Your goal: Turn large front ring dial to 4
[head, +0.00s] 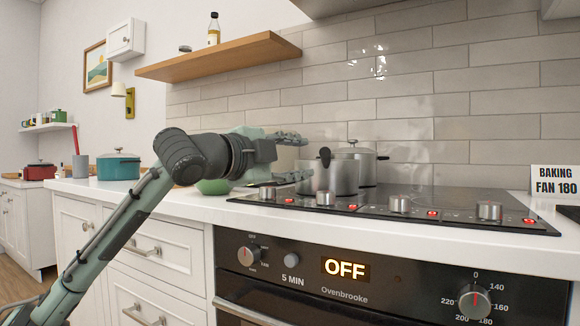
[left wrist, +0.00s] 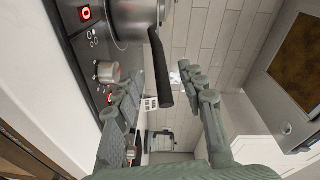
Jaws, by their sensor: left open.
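Several silver knobs line the front edge of the black hob: the leftmost knob (head: 267,193), a second (head: 325,197), a third (head: 400,205) and the rightmost knob (head: 489,211). Each has a small red display beside it; one display (left wrist: 85,13) reads 0 in the left wrist view. I cannot tell which knob is the large front ring dial. My left gripper (head: 306,157) is open and empty, above the hob's left part, with its fingers overlapping the pot in the head view. In the left wrist view (left wrist: 162,80) a knob (left wrist: 108,72) shows beside one finger. My right gripper is not in view.
A steel pot (head: 330,178) with a black handle (left wrist: 160,68) stands close to my left gripper. A lidded pot (head: 368,165) stands behind it. The oven display (head: 345,269) below reads OFF. A teal pot (head: 119,168) stands further left.

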